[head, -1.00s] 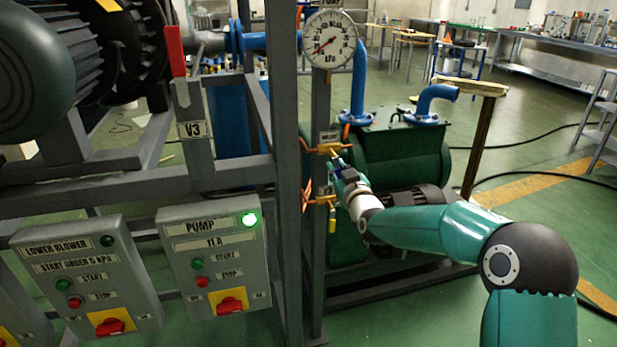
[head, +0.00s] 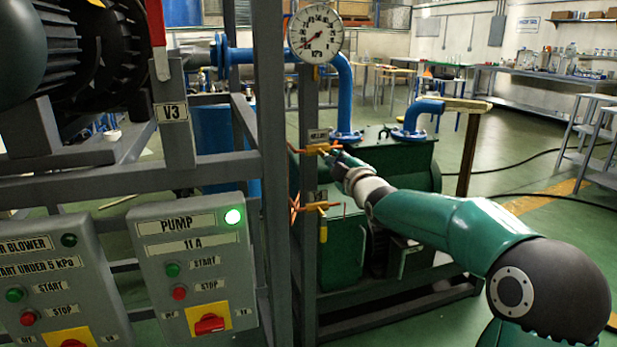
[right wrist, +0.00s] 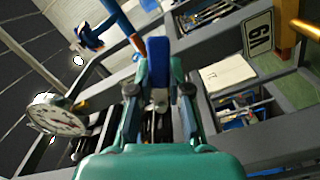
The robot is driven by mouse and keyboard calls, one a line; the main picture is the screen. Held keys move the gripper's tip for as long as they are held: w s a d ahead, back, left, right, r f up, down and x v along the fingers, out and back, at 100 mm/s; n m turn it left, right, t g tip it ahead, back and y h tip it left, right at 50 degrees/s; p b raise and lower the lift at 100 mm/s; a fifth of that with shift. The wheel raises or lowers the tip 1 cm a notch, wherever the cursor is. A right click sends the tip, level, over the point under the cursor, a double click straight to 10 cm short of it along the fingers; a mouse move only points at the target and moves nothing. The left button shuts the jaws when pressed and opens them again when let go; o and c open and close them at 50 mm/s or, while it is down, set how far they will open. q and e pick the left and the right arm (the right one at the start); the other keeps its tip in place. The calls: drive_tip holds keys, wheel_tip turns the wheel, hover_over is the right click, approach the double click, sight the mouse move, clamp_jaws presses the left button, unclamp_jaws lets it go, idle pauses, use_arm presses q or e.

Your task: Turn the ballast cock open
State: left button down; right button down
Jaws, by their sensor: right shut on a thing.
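The ballast cock (head: 316,149) is a small yellow-orange fitting on the grey upright post, under a small label too blurred to read surely. My right gripper (head: 338,154) is at its right side, shut on the cock's handle, which the fingers mostly hide. In the right wrist view the two fingers of the right gripper (right wrist: 160,92) stand apart, with a blue piece showing between them. I cannot tell if that piece is the handle or lies behind. My left gripper is not in view.
A second yellow cock (head: 321,207) sits lower on the post. A round kPa gauge (head: 316,33) is above. The pump panel (head: 195,262) with a lit green lamp stands left. A green pump (head: 400,160) with blue pipes is behind. Open floor lies to the right.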

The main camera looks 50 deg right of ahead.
drive_tip(key=n+b, duration=0.1)
drive_tip(key=n, duration=0.1)
drive_tip(key=shift+d+n+b, duration=0.1)
drive_tip(key=shift+n+b, duration=0.2)
drive_tip(key=shift+b, duration=0.05)
drive_tip(key=shift+r+n+b, duration=0.25)
drive_tip(key=shift+n+b, duration=0.3)
drive_tip(key=shift+n, duration=0.45)
drive_tip(key=c, duration=1.1)
unclamp_jaws()
drive_tip(key=shift+s+r, duration=0.1)
drive_tip(key=shift+r, duration=0.1)
drive_tip(key=shift+s, duration=0.1)
drive_tip(key=v, duration=1.2)
